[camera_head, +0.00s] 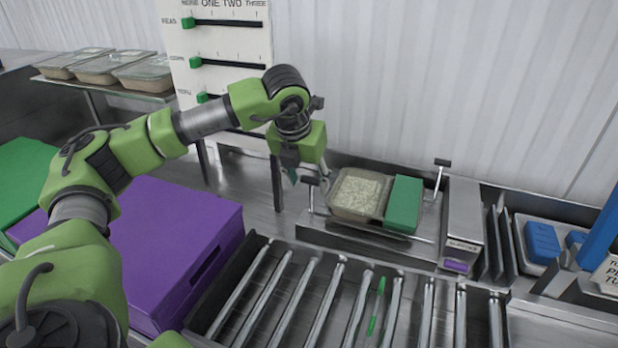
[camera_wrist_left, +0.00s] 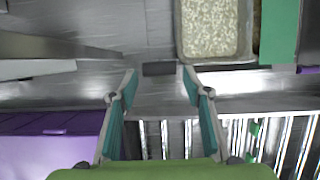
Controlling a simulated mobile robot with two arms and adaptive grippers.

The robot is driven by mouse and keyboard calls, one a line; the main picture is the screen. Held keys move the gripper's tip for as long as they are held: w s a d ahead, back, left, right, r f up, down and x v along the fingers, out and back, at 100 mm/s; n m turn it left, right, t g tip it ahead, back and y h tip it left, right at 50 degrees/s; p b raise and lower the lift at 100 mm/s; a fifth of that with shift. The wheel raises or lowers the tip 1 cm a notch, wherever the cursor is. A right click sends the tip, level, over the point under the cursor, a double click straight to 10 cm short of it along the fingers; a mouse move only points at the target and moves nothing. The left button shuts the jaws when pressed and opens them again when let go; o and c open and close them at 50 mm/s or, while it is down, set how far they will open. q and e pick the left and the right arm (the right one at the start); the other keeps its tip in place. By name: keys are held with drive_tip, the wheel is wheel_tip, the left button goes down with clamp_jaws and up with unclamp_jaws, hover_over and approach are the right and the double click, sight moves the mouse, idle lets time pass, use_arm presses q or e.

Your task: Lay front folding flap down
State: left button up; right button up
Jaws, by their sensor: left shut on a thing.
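A shallow metal station holds a clear tray of rice (camera_head: 357,193) and a green block (camera_head: 404,204) beside it. A black T-shaped handle (camera_head: 310,181) stands at the station's left end. My left gripper (camera_head: 309,180) points down there and is shut on this handle. In the left wrist view the dark handle (camera_wrist_left: 158,69) shows between the fingertips, left of the rice tray (camera_wrist_left: 213,30). I cannot clearly make out which panel is the front folding flap. My right gripper is not in view.
A second black handle (camera_head: 442,162) stands at the station's right end. A roller conveyor (camera_head: 350,295) lies in front, with a green strip (camera_head: 377,305) on it. A purple box (camera_head: 165,235) fills the left. Lidded trays (camera_head: 98,68) stand at the back left.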

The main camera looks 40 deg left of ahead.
use_arm(q)
drive_tip(key=shift+s+d+f+b, duration=0.2)
drive_tip(key=shift+s+b, duration=0.1)
drive_tip(key=shift+s, duration=0.25)
drive_tip(key=shift+s+d+f+b, duration=0.1)
drive_tip(key=shift+s+f+b, duration=0.15)
drive_tip(key=shift+s, duration=0.25)
drive_tip(key=shift+c, duration=0.2)
drive_tip(key=shift+s+f+b, duration=0.25)
drive_tip(key=shift+s+b, duration=0.05)
drive_tip(key=shift+b, duration=0.1)
drive_tip(key=c, duration=0.8)
drive_tip(key=shift+s+d+f, duration=0.1)
drive_tip(key=shift+s+f, duration=0.05)
drive_tip(key=shift+s, duration=0.1)
drive_tip(key=shift+c, duration=0.3)
drive_tip(key=shift+s+d+f+b, duration=0.1)
drive_tip(key=shift+s+b, duration=0.35)
drive_tip(key=shift+b, duration=0.05)
drive_tip(key=shift+s+d+f+b, duration=0.2)
drive_tip(key=shift+s+f+b, duration=0.2)
drive_tip(key=shift+s+b, duration=0.35)
drive_tip(key=shift+s+d+f+b, duration=0.2)
drive_tip(key=shift+s+f+b, duration=0.3)
drive_tip(key=shift+s, duration=0.4)
drive_tip(key=shift+s+d+f+b, duration=0.2)
drive_tip(key=shift+s+f+b, duration=0.15)
drive_tip(key=shift+s+b, duration=0.4)
drive_tip(key=shift+s, duration=0.1)
